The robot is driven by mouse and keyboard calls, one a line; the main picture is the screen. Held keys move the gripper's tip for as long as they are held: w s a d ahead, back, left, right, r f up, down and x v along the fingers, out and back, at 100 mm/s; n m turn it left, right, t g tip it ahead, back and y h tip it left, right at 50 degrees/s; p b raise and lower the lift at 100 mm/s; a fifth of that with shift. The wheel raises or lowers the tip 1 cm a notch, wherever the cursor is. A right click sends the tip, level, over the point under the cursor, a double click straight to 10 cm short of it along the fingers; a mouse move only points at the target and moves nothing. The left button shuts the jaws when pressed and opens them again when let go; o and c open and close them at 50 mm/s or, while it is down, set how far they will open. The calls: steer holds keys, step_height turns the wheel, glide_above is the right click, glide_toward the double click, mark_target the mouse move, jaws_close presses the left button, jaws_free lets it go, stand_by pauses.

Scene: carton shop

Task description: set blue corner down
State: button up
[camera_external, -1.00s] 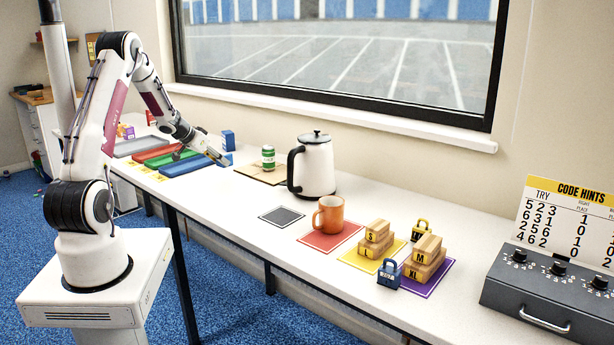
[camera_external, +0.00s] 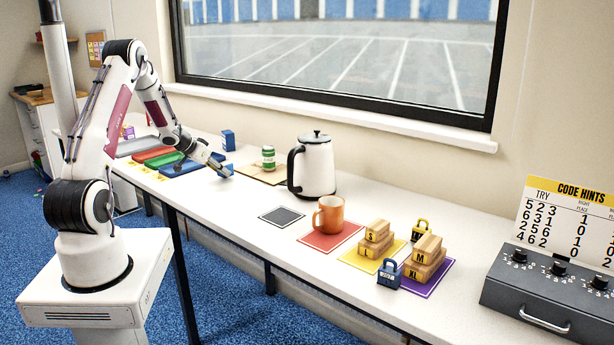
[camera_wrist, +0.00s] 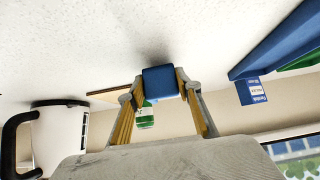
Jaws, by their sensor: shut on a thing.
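A small blue block (camera_wrist: 160,82), which I take to be the blue corner, is between the yellow-padded fingers of my gripper (camera_wrist: 160,92) in the wrist view. The fingers are shut on its two sides. White tabletop and a soft shadow show just beyond it; I cannot tell whether it touches the table. In the external view my gripper (camera_external: 221,168) is low over the table, just right of the blue tray (camera_external: 178,170). The held block is hard to make out there. The blue tray also shows in the wrist view (camera_wrist: 275,48).
A small blue box (camera_external: 228,140) stands behind my gripper. A green can (camera_external: 268,158) on a wooden board (camera_external: 247,174) and a white kettle (camera_external: 316,165) are to the right. The table is clear in front of the board, up to a dark square mat (camera_external: 282,217).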

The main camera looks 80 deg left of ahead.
steer(key=shift+f, duration=0.55)
steer(key=shift+f, duration=0.15)
steer(key=o, duration=0.7)
steer(key=shift+o, duration=0.2)
steer(key=shift+r, duration=0.2)
steer(key=shift+v, duration=0.75)
steer(key=v, duration=1)
steer(key=shift+r, duration=0.15)
steer(key=shift+s+d, duration=0.1)
